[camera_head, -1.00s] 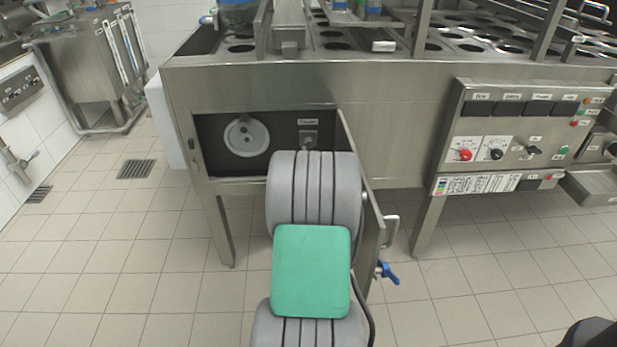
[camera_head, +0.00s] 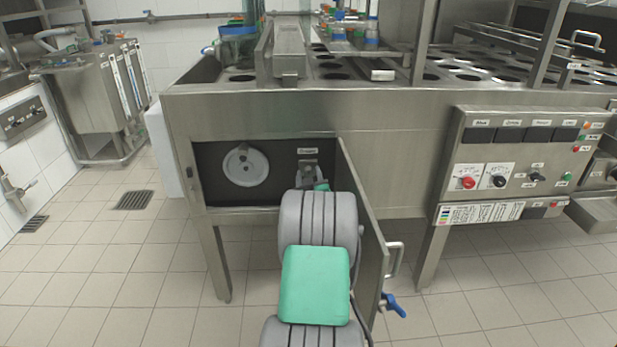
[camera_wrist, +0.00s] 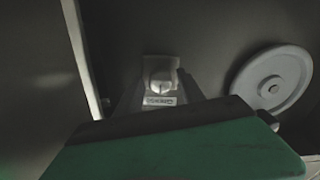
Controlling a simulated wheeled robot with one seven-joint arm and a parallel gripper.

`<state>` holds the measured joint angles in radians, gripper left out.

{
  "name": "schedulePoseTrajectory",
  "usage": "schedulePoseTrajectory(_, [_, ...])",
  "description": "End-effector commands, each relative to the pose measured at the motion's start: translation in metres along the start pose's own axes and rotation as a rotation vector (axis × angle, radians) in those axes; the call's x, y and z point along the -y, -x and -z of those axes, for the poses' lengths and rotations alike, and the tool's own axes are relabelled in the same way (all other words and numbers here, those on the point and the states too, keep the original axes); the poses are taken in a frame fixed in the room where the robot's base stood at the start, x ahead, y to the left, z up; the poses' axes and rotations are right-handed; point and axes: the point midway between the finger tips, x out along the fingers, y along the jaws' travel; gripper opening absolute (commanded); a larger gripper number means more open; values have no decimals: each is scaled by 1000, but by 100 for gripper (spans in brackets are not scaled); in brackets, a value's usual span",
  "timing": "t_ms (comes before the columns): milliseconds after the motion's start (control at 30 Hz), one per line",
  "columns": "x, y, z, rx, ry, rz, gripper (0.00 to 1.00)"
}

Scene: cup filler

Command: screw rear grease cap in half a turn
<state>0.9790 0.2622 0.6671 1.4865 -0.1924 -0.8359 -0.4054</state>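A small pale round cap (camera_wrist: 160,86) sits on a metal bracket in the dark recess, with a small label beside it in the wrist view. In the head view the bracket (camera_head: 308,167) shows below its label, its lower part partly hidden by my arm. My gripper (camera_wrist: 162,88) reaches to the cap, with dark finger shapes at both sides of it and the label visible between them. Whether the fingers touch the cap is too dark to tell. In the head view my gripper is mostly hidden behind my arm. No second cap can be made out.
A large pale disc (camera_head: 245,166) is in the recess left of the bracket; it is at the right in the wrist view (camera_wrist: 272,80). The open metal door (camera_head: 362,235) stands close along my arm's right side. A control panel (camera_head: 520,155) is further right.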

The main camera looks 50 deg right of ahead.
Motion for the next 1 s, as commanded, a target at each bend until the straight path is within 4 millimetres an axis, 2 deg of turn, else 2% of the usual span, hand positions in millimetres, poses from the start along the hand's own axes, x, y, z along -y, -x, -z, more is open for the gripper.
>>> schedulePoseTrajectory(67, [0, 0, 0, 0, 0, 0, 39])
schedulePoseTrajectory(533, [0, 0, 0, 0, 0, 0, 0])
schedulePoseTrajectory(1000, [0, 0, -1, 0, -42, 0, 0])
